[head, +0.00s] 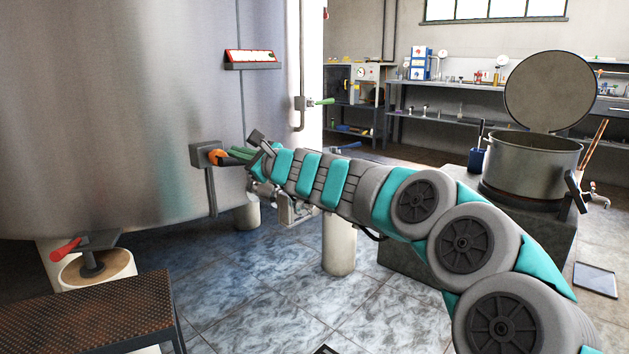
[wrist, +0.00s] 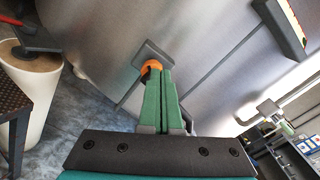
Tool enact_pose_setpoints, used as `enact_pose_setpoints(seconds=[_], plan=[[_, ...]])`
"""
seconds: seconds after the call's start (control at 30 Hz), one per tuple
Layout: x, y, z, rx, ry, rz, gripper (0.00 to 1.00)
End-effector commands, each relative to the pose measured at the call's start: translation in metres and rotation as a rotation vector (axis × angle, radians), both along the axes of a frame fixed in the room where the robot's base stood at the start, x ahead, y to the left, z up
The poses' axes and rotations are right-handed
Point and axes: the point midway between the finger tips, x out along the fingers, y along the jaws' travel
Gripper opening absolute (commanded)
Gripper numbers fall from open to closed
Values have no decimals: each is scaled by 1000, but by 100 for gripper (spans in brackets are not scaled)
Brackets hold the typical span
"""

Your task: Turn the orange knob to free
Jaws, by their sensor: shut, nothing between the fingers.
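The orange knob (head: 216,156) sits on a grey bracket (head: 203,150) on the side of the large steel tank (head: 120,110). It also shows in the wrist view (wrist: 150,67), partly hidden behind my fingertips. My gripper (head: 238,154) reaches in from the right, its green fingers shut together with nothing between them. In the wrist view its fingertips (wrist: 158,76) are right at the knob's lower edge. I cannot tell whether they touch it. The knob's pointer and any markings are not legible.
A red-handled valve (head: 66,250) stands at the tank's lower left, behind a perforated step (head: 90,305). A green-handled valve (head: 322,101) is on a pipe right of the tank. A red and white sign (head: 250,56) is above. An open pot (head: 530,165) stands at right.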

Motion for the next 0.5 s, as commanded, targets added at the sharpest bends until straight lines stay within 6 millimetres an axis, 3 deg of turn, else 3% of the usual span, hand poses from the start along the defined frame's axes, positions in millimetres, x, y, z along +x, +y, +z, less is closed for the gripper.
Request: enact_pose_setpoints(seconds=[0.27, 0.5], plan=[[4, 2, 1, 34, 42, 2, 0], [17, 19, 0, 31, 43, 5, 0]])
